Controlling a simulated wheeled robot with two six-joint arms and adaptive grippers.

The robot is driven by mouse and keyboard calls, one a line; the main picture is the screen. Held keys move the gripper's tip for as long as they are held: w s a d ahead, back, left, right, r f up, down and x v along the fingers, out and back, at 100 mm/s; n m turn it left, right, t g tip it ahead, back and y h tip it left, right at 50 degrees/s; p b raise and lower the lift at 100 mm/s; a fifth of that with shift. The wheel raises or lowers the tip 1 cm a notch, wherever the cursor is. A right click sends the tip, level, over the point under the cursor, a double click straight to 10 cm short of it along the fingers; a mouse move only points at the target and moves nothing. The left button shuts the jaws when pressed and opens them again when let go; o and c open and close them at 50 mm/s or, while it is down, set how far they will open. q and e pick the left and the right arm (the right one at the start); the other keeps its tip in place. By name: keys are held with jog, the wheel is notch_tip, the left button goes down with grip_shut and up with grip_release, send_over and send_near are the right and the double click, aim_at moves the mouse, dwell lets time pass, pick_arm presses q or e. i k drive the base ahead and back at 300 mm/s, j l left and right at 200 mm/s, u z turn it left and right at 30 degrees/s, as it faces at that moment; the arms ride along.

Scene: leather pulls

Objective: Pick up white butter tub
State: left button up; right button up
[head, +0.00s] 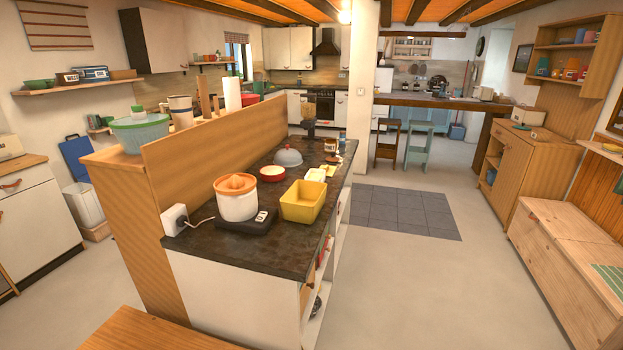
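A small pale white to cream tub-like item (316,174) sits on the dark island counter (290,255), behind the yellow rectangular dish (304,201). It may be the white butter tub, but it is too small to tell for sure. A small yellow item (329,170) is just to its right. A grey dome-shaped item (288,157) stands behind it to the left. Neither of my grippers is in view.
An orange-topped juicer (236,197) and a red-rimmed bowl (272,173) stand on the same counter. A wooden panel (215,158) rises along the counter's left side. The floor (420,280) right of the island is clear. A wooden chest (575,265) stands far right.

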aim_at(313, 174)
jog(key=u, duration=0.5)
jog(key=i+l+u, duration=0.1)
jog(key=u, duration=0.35)
jog(key=l+u, duration=0.15)
jog(key=u, duration=0.25)
jog(key=i+l+u, duration=0.1)
jog(key=u, duration=0.35)
jog(key=i+l, duration=0.1)
jog(key=l, duration=0.5)
jog(key=i+l, duration=0.1)
jog(key=l, duration=0.5)
jog(key=i+l, duration=0.1)
jog(key=l, duration=0.5)
jog(key=i+l, duration=0.15)
jog(key=l, duration=0.45)
jog(key=i+l, duration=0.1)
jog(key=l, duration=0.5)
